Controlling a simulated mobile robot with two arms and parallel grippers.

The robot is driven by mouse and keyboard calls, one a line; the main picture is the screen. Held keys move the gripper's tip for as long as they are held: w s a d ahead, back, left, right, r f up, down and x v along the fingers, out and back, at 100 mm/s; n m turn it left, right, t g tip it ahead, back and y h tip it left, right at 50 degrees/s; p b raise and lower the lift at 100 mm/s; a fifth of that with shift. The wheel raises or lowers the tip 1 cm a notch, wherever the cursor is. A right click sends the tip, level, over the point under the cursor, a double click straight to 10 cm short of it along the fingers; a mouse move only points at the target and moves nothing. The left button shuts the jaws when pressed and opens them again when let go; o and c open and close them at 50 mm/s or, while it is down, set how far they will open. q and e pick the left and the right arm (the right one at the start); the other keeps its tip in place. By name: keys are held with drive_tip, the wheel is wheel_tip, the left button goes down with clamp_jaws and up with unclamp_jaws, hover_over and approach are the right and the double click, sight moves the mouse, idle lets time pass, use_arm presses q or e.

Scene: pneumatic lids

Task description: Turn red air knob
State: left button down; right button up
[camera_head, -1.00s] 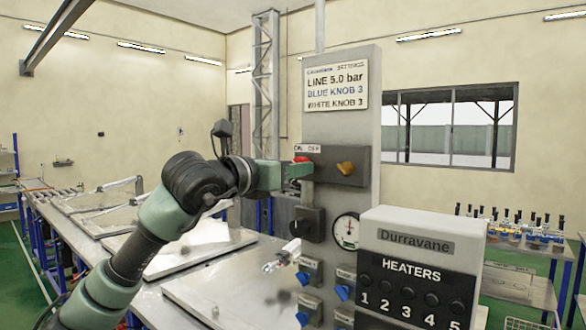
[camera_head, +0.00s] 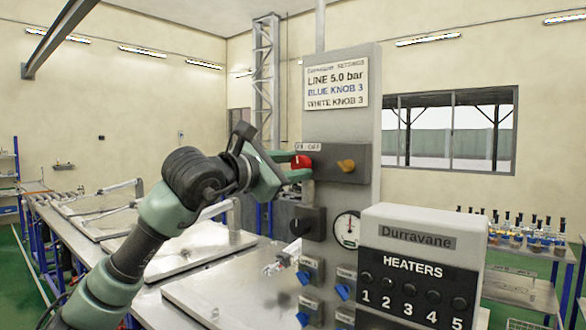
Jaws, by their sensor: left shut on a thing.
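The red air knob (camera_head: 301,162) is on the upper left of a grey control box on the panel post, under a small label that seems to read ON OFF. My left gripper (camera_head: 298,167) comes in from the left and is shut on the red knob, with one green finger above and one below its near side. The fingers hide part of the knob. My right gripper is not in view.
Below are a black knob (camera_head: 307,222), a pressure gauge (camera_head: 346,229) and several blue knobs. A heater box (camera_head: 420,265) stands in front at right. A steel table (camera_head: 190,300) lies below my arm.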

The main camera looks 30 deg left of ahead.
use_arm(q)
drive_tip(key=m, duration=0.5)
drive_tip(key=shift+m, duration=2.4)
drive_tip(key=shift+p, duration=0.3)
drive_tip(key=c, duration=1.2)
unclamp_jaws()
drive_tip(key=shift+o, duration=1.4)
drive_tip(key=shift+w, duration=0.1)
